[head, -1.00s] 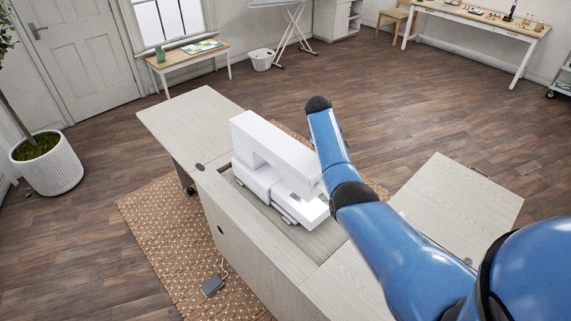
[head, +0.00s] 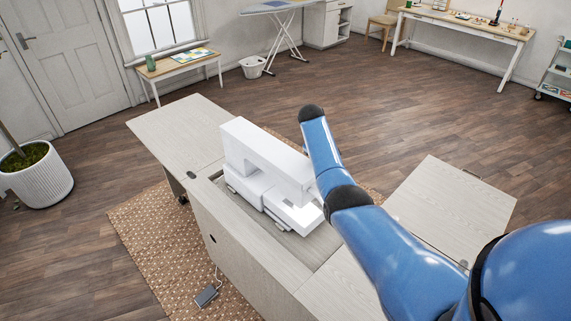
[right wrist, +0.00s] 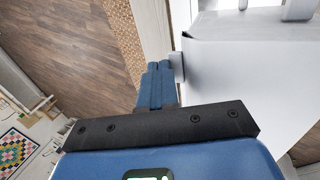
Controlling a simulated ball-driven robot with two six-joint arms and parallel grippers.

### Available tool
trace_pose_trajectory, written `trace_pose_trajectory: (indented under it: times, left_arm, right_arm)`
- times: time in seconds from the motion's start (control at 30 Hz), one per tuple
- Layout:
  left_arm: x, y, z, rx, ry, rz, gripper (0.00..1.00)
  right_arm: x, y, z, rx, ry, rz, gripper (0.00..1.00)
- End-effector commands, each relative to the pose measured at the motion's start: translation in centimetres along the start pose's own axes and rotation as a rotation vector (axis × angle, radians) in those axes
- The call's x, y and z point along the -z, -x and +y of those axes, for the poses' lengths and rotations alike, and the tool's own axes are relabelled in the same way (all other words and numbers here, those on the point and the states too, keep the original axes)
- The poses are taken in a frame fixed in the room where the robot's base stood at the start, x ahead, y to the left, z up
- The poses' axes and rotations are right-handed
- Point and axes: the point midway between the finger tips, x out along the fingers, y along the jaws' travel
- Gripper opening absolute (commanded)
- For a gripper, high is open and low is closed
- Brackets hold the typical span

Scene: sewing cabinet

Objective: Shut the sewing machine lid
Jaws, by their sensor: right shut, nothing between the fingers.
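The white sewing machine (head: 265,165) stands in the open well of the pale wood cabinet (head: 245,255). One flat panel (head: 170,125) extends at the left and another (head: 455,205) lies out at the right; I cannot tell which is the lid. My blue right arm reaches over the cabinet's right side, and its gripper is hidden in the head view. In the right wrist view my right gripper (right wrist: 158,66) is shut and empty, close beside a white surface (right wrist: 240,75), apparently the machine; contact is unclear. My left gripper is not in view.
A woven rug (head: 150,235) lies under the cabinet, with a foot pedal (head: 207,295) on it. A potted plant (head: 38,178) stands at the left. A small table (head: 180,68) and a white basket (head: 252,67) are by the far wall. Wood floor is clear behind the cabinet.

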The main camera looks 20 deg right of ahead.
Motion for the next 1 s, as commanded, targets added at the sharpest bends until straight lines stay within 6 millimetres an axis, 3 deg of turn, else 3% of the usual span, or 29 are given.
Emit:
trace_pose_trajectory:
  times: [0.47, 0.63, 1.0]
  left_arm:
    - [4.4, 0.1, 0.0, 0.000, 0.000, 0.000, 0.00]
    - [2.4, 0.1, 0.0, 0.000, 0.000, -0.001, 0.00]
    - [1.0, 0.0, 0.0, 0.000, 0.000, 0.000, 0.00]
  right_arm:
    - [0.3, 4.6, 1.2, 0.000, 0.001, 0.001, 0.00]
    - [0.4, 6.9, 2.2, -0.003, -0.001, 0.005, 0.00]
    - [0.3, 12.1, 4.2, -0.001, 0.000, 0.002, 0.00]
